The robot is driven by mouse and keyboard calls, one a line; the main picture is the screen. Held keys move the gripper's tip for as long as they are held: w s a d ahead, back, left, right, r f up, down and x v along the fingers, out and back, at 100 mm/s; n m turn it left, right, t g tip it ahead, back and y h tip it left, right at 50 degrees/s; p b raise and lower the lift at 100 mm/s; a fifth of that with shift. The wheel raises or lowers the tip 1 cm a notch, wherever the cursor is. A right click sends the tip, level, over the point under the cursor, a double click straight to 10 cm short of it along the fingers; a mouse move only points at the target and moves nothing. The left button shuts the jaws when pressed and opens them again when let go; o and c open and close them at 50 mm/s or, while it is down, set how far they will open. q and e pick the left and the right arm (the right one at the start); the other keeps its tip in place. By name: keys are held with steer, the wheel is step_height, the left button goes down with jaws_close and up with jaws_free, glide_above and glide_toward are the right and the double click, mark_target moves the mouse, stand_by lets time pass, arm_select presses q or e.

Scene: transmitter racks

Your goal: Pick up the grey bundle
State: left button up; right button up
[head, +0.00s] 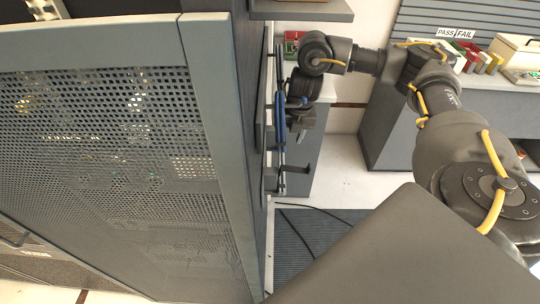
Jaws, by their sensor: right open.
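My right arm reaches in from the right, and my right gripper (296,118) points down close to the side of the rack. It is open, and its fingertips are small and partly hard to make out against the dark parts. A narrow blue item (281,125) hangs upright along the rack side, right by the gripper; I cannot tell whether they touch. I cannot clearly pick out the grey bundle; it may be hidden behind the gripper or the rack edge. My left gripper is not in view.
A tall grey rack with a perforated door (110,150) fills the left. Dark brackets stick out from its side. A bench (395,125) at the right carries a PASS/FAIL sign (455,33) and a beige box (515,52). A ribbed mat (310,235) and black cable lie on the floor.

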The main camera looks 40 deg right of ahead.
steer(key=b, duration=0.1)
glide_above(282, 160)
steer(key=f, duration=0.4)
steer(key=s+f, duration=0.1)
steer(key=f, duration=0.1)
steer(key=shift+w+f+p, duration=0.2)
steer(key=shift+f+p, duration=0.1)
steer(key=shift+f, duration=1.2)
steer(key=shift+w+f+p, duration=0.2)
steer(key=shift+f+p, duration=0.05)
steer(key=shift+f, duration=1.2)
jaws_close()
